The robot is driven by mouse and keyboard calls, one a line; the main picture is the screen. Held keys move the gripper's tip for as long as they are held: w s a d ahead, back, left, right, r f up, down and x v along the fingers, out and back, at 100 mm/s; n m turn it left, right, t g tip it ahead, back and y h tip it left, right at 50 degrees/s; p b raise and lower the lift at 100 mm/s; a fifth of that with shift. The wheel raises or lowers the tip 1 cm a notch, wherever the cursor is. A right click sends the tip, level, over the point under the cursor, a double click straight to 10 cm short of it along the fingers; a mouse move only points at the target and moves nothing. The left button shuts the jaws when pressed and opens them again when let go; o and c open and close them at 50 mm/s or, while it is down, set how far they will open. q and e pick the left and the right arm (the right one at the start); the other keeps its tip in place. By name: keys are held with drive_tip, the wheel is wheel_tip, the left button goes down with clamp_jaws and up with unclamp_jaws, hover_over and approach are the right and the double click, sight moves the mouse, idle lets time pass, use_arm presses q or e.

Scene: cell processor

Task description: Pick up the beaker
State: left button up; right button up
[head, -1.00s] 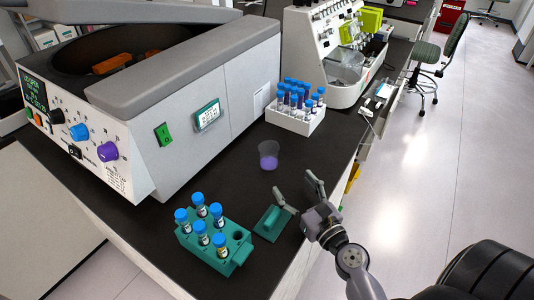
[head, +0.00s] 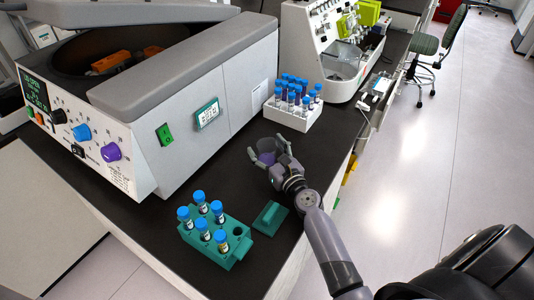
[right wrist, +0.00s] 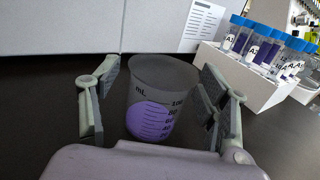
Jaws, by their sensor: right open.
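The beaker (right wrist: 160,98) is clear, with purple liquid and a printed scale, and stands upright on the black bench. In the head view the beaker (head: 266,156) is partly hidden by my right gripper. My right gripper (head: 266,152) is open, with one finger on each side of the beaker. In the right wrist view its fingers (right wrist: 160,92) flank the beaker, and dark gaps show between the pads and the glass. The lower part of the beaker is hidden by the gripper's body. My left gripper is not in view.
A large grey centrifuge (head: 190,110) stands left of and behind the beaker. A white rack of blue-capped tubes (head: 290,116) is behind it. A green tube rack (head: 222,244) and a green block (head: 268,217) are nearer. The bench edge is at right.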

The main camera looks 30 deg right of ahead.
drive_tip(key=shift+w, duration=0.25)
drive_tip(key=shift+s, duration=0.1)
drive_tip(key=shift+c, duration=0.5)
drive_tip(key=c, duration=1.1)
